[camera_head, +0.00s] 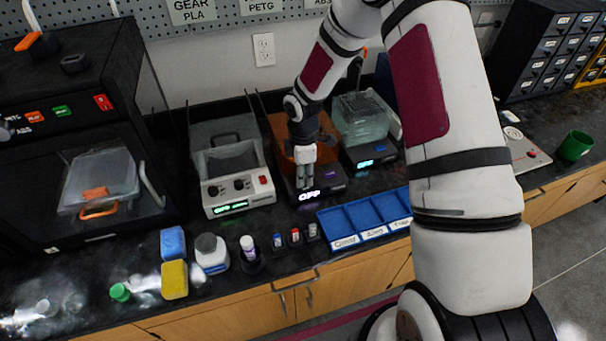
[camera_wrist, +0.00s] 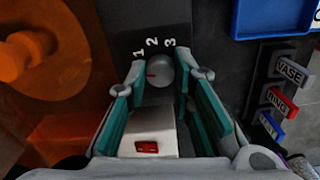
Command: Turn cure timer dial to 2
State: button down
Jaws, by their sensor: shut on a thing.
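The cure timer dial (camera_wrist: 159,72) is a small round grey knob with a red mark on its left side. Printed numbers 1, 2 and 3 (camera_wrist: 152,42) stand in an arc above it in the wrist view, and the red mark lies to the left, below the 1. My gripper (camera_wrist: 160,82) is shut on the dial, one fingertip at each side. In the head view my gripper (camera_head: 305,184) reaches down to the front of the dark cure station (camera_head: 331,182) with an orange cover (camera_head: 278,131). Its display (camera_head: 309,196) reads OFF. The dial is hidden there.
A blue divided tray (camera_head: 352,240) lies at right front. Small labelled holders (camera_head: 295,237) and bottles (camera_head: 211,254) stand in front. A clear-covered unit (camera_head: 367,156) is at right.

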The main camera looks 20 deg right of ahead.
jog(key=m+b, duration=0.1)
jog(key=m, duration=0.9)
jog(key=shift+m+b, duration=0.3)
jog(key=shift+m, duration=1.8)
jog(key=c, duration=1.7)
grip_release()
jog(key=shift+o, duration=0.2)
notch_tip(320, 180, up, 12)
